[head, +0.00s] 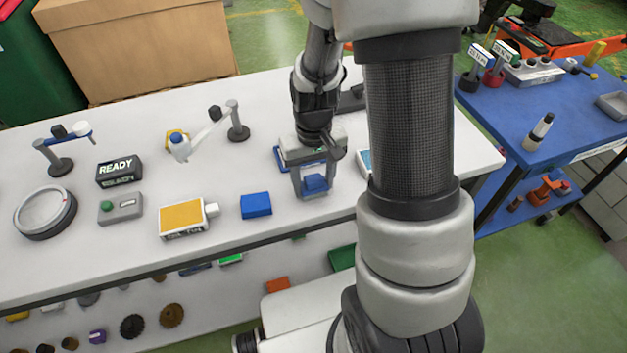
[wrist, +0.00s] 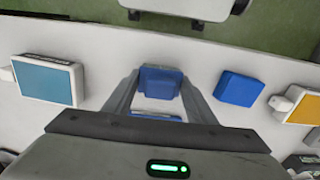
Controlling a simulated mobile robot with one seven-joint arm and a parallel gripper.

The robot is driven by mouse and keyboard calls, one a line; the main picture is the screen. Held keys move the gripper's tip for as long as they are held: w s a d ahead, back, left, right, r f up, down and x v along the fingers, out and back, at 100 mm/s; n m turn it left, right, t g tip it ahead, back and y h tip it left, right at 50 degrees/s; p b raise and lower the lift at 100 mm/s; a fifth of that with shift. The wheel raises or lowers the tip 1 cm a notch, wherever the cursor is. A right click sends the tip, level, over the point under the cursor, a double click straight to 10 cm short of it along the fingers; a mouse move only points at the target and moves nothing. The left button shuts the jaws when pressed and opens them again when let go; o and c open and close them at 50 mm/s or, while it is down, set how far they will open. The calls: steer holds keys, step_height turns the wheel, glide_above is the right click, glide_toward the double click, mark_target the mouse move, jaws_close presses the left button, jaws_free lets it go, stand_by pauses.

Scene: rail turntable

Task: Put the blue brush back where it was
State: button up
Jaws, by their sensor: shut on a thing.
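My gripper (head: 313,190) is above the white table, pointing down, near its front edge. It is shut on a small blue block-like thing, seemingly the blue brush (head: 315,183), which also shows between the fingers in the wrist view (wrist: 162,82). No bristles can be made out. A second plain blue block (head: 256,205) lies on the table to the left of my gripper, and to the right in the wrist view (wrist: 238,88). A flat blue-edged thing (head: 280,158) shows partly behind my gripper. Whether the held thing touches the table is unclear.
An orange-faced box (head: 184,218) with a white nozzle lies farther left, near a grey button box (head: 121,207) and a READY sign (head: 119,171). A teal-faced box (wrist: 48,80) is on the other side of my gripper. A blue table (head: 560,140) stands at right.

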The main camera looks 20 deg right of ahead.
steer(key=shift+f, duration=0.2)
steer(key=o, duration=1)
steer(key=shift+o, duration=0.2)
